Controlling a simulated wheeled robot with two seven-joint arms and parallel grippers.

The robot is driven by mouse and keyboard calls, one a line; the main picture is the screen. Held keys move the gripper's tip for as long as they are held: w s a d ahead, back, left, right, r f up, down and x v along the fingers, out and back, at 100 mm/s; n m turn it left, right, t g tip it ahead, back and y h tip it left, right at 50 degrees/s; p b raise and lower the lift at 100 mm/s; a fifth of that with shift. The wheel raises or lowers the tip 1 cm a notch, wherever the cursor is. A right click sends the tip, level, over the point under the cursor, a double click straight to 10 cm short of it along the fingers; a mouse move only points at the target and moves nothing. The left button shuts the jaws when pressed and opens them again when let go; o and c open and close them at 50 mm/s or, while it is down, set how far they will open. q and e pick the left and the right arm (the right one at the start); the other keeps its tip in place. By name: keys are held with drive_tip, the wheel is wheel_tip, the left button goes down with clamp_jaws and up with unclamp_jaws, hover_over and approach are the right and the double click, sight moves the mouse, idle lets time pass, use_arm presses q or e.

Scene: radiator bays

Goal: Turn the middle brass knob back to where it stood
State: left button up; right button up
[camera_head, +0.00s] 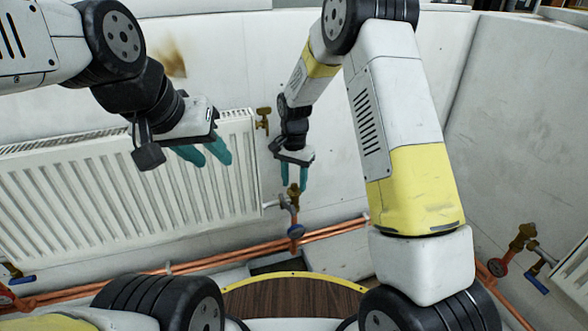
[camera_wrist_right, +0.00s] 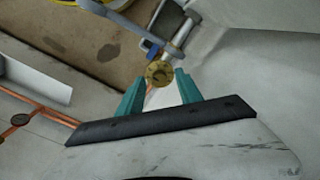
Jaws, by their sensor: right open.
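The middle brass knob (camera_head: 294,191) sits on the valve at the radiator's lower right corner, above a blue handle (camera_head: 295,231). My right gripper (camera_head: 293,188) hangs over it from above, with its teal fingers apart. In the right wrist view the knob's round brass face (camera_wrist_right: 159,74) shows at the open fingertips (camera_wrist_right: 157,80), roughly centred between them. I cannot tell whether either finger touches it. My left gripper (camera_head: 215,163) is in front of the radiator, fingers apart and empty, away from the knob.
The white radiator (camera_head: 120,190) fills the left wall. Another brass valve (camera_head: 263,117) is at its upper right corner. Copper pipes (camera_head: 340,229) run low along the wall.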

drive_tip(key=shift+c, duration=0.2)
clamp_jaws()
drive_tip(key=shift+n, duration=0.3)
drive_tip(key=n, duration=0.3)
drive_tip(key=shift+n, duration=0.4)
drive_tip(key=n, duration=0.4)
drive_tip(key=shift+n, duration=0.3)
drive_tip(key=n, duration=0.8)
drive_tip(key=shift+n, duration=0.3)
